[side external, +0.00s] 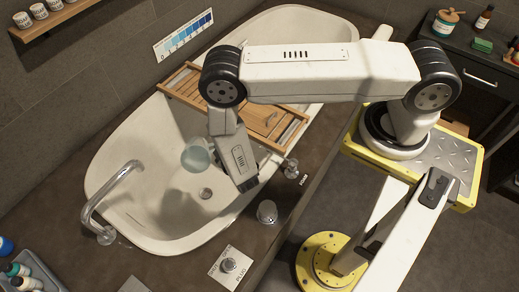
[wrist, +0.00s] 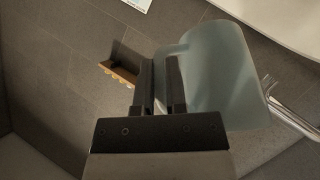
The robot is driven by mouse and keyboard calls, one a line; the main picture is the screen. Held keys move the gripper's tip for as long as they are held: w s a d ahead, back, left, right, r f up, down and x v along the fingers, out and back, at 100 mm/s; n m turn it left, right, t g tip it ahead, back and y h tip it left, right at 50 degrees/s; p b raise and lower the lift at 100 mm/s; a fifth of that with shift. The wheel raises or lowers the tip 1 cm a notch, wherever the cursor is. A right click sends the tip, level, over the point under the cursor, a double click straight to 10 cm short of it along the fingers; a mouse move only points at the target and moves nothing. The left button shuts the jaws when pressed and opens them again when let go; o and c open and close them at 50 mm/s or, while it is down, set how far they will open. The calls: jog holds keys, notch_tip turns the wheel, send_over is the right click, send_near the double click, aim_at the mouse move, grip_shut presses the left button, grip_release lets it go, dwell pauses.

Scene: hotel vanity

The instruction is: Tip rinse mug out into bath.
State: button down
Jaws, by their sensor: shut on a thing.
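The rinse mug (side external: 196,158), pale blue and translucent, hangs in the air over the white bath (side external: 120,170), near the drain. It also shows large in the wrist view (wrist: 228,75), right of the fingers. My gripper (wrist: 160,88) is shut on the mug's handle, between its two dark fingers. In the side view the fingers are mostly hidden by my wrist and the mug. I cannot tell exactly how far the mug is tilted, and its contents do not show.
A wooden bath tray (side external: 262,120) spans the tub behind my wrist. A chrome spout (side external: 110,190) arches over the left rim. Knobs (side external: 267,211) stand on the front ledge. A grey caddy with bottles (side external: 40,270) is at lower left. A wall shelf (side external: 50,22) holds several cups.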

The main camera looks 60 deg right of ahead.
jog(key=g+y, duration=0.1)
jog(key=w+d+g+y, duration=0.1)
jog(key=g, duration=0.1)
jog(key=shift+w+d+f+m+y, duration=0.2)
jog(key=shift+m+y, duration=0.1)
jog(key=shift+m, duration=0.1)
jog(key=shift+s+a+r+m+g+y, duration=0.1)
jog(key=shift+s+a+m+g+y, duration=0.15)
jog(key=shift+g+y, duration=0.5)
jog(key=shift+s+a+r+m+g+y, duration=0.15)
jog(key=shift+s+a+g+y, duration=0.15)
jog(key=shift+g+y, duration=0.45)
jog(key=shift+s+a+f+m+g+y, duration=0.1)
jog(key=shift+s+a+m+g+y, duration=0.3)
jog(key=shift+g, duration=0.6)
jog(key=shift+w+d, duration=0.1)
jog(key=shift+d, duration=0.1)
